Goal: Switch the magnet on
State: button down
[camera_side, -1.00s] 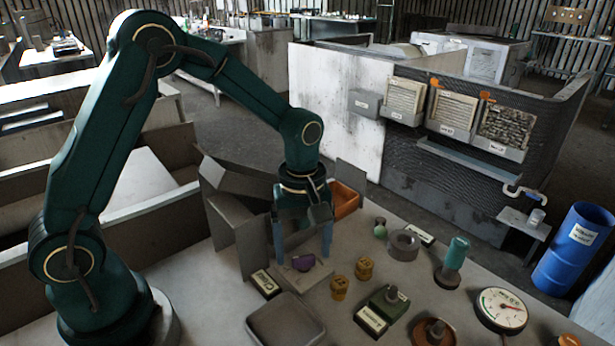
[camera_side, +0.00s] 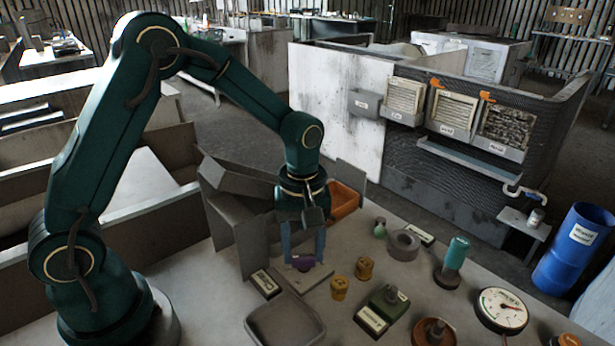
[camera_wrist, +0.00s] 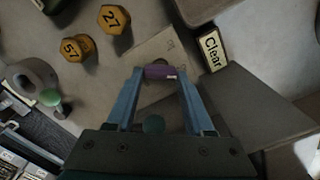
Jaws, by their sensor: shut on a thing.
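A small purple piece (camera_side: 301,264), which looks like a knob, is on a flat grey plate (camera_side: 318,276) on the table. In the wrist view the purple piece (camera_wrist: 160,72) lies crosswise between my blue fingertips, over the plate (camera_wrist: 150,50), which bears faint markings. My gripper (camera_side: 304,258) points down and is shut on the purple piece, with a finger at each end of it. The fingers hide its ends. No part in view is legibly marked as the magnet, and I cannot tell an on or off position.
A block labelled "Clear" (camera_wrist: 212,50) stands close by the plate. Yellow weights marked 27 (camera_wrist: 114,18) and 57 (camera_wrist: 72,49) are on the other side. A grey tray (camera_side: 318,325) lies in front, grey panels (camera_side: 236,240) stand behind, and a green labelled block (camera_side: 385,305) is to the right.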

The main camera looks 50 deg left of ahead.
jog(key=shift+c, duration=1.4)
grip_release()
jog(key=shift+r, duration=2.6)
notch_tip(320, 180, down, 6)
jog(key=shift+s+r, duration=0.1)
jog(key=shift+r, duration=0.1)
jog(key=shift+r+n, duration=0.15)
jog(key=shift+n, duration=0.35)
jog(key=shift+r, duration=2.5)
